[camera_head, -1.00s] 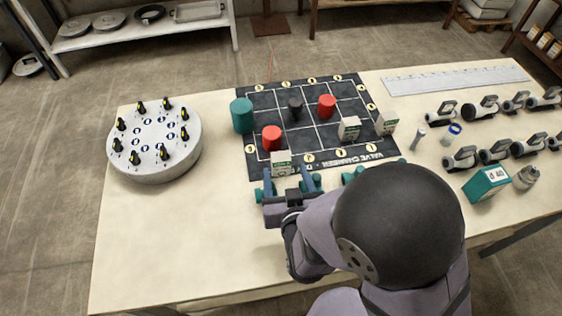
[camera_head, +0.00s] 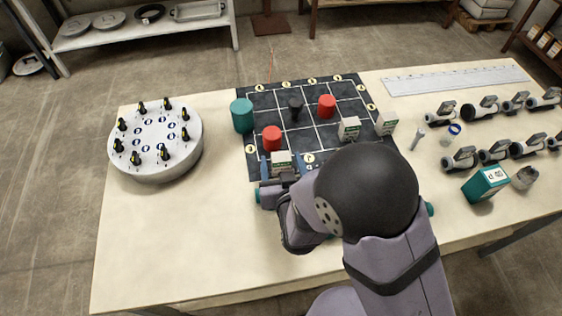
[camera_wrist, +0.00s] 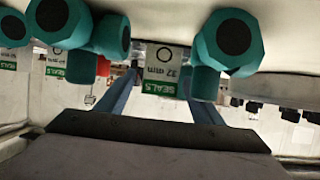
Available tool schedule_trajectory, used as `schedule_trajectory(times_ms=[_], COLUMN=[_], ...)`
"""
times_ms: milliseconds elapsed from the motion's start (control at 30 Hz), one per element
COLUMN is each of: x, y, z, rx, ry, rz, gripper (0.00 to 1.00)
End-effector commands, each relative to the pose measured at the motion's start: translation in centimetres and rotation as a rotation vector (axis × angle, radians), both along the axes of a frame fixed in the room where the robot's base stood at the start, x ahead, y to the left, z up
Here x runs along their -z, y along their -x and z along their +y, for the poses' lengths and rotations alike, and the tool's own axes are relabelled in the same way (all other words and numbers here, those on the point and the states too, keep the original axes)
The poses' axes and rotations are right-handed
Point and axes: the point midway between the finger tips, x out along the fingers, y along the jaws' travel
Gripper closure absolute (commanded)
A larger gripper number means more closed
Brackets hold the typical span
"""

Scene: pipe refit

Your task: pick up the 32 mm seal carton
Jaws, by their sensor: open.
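The 32 mm seal carton (camera_wrist: 165,58), white with a green SEALS band, lies ahead between my fingers in the wrist view, where its print is inverted. In the head view it is the small white and green carton (camera_head: 281,158) at the near left edge of the black mat. My gripper (camera_head: 281,168) is open around it, one blue finger on each side. The fingers also show in the wrist view (camera_wrist: 161,80). I cannot tell whether they touch it.
Two similar cartons (camera_head: 349,128) (camera_head: 386,124) stand on the mat's right side. Red cylinders (camera_head: 272,138) (camera_head: 327,105), a black piece (camera_head: 295,109) and a teal cylinder (camera_head: 242,116) stand on or by the black mat (camera_head: 268,101). A round grey stand (camera_head: 153,165) is at left. The table's front left is clear.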

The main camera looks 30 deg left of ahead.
Motion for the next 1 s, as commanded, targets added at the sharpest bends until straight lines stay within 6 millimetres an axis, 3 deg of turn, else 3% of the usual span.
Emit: schedule_trajectory(times_ms=[400, 600, 1000], x=[0.53, 0.53, 0.26], y=[-0.97, -0.96, -0.97], z=[0.84, 0.82, 0.83], rx=[0.000, 0.000, 0.000], ry=[0.000, 0.000, -0.001], rz=[0.000, 0.000, -0.001], gripper=[0.39, 0.84, 0.84])
